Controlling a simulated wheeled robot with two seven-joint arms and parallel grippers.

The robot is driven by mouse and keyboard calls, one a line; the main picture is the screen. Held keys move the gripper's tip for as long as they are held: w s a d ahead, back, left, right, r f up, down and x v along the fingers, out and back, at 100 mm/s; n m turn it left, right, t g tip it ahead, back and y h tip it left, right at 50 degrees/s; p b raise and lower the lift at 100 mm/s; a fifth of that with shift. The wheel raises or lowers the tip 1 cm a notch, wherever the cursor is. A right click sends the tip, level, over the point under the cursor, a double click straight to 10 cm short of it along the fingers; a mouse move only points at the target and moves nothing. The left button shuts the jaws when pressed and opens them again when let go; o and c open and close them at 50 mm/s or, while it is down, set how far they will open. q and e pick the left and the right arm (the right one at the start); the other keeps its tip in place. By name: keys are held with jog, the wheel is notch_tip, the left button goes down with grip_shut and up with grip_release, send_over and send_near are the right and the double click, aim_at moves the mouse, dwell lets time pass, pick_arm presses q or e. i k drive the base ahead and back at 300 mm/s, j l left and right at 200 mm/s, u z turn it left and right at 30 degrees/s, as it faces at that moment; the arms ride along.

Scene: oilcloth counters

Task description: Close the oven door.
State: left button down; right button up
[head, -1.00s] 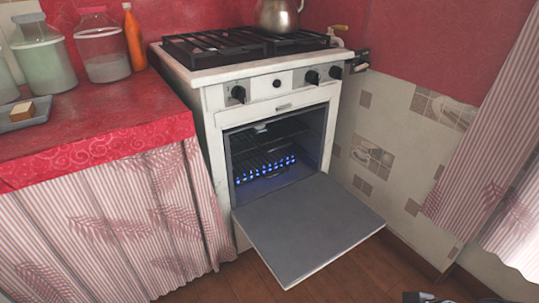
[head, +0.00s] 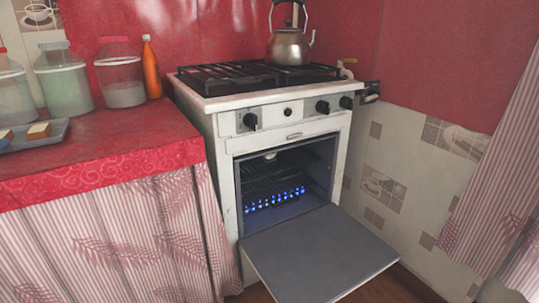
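The oven (head: 285,170) is a white stove with black knobs, standing right of the red counter. Its door (head: 318,255) is folded down and open, lying about flat with its grey inner face up. The oven cavity (head: 290,178) is exposed, with a dark rack and a row of blue flames inside. The near edge of the door runs close to the bottom of the head view. Neither of my grippers is in view.
A metal kettle (head: 289,45) stands on the black stove grates (head: 250,77). The red oilcloth counter (head: 95,148) at left holds jars, an orange bottle (head: 151,68) and a tray (head: 35,138). A striped curtain (head: 490,165) hangs at right.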

aim_at(322, 255)
jog(key=l+u, duration=0.5)
jog(key=l, duration=0.8)
jog(key=k, duration=0.05)
